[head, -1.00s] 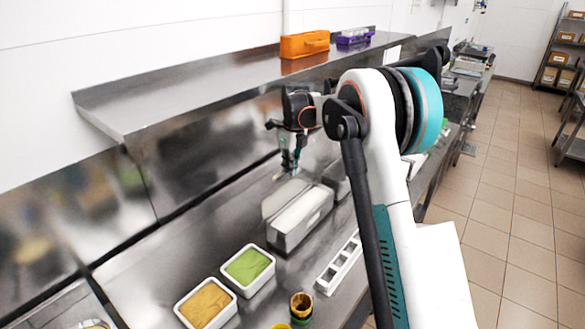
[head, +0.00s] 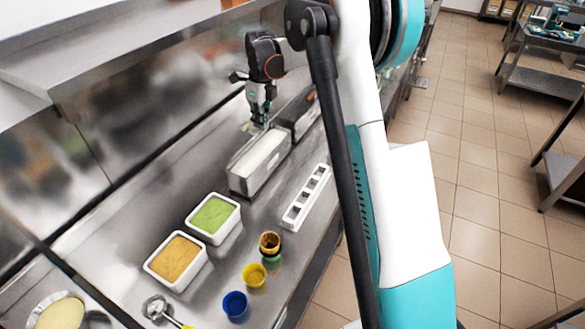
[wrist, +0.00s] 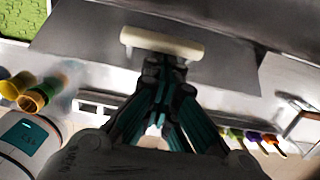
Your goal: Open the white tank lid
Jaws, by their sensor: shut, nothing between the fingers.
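The metal tank (head: 243,186) with a long white top surface (head: 260,153) stands on the counter in the head view. A thin upright flap along its left, wall side looks like its lid, standing raised; my arm does not cover it. My gripper (head: 260,123) points down just beyond the tank's far left corner, shut and empty. Whether it touches the flap cannot be told. In the wrist view my gripper (wrist: 163,68) is in front of a cream bar (wrist: 162,43) against grey metal; I cannot tell which part of the tank that is.
A darker tank (head: 298,108) stands directly behind. Nearer are a green tub (head: 213,217), an orange-tan tub (head: 176,261), coloured cups (head: 235,304), a scoop (head: 156,307) and a white slotted holder (head: 306,196). A metal shelf (head: 130,30) overhangs the wall side.

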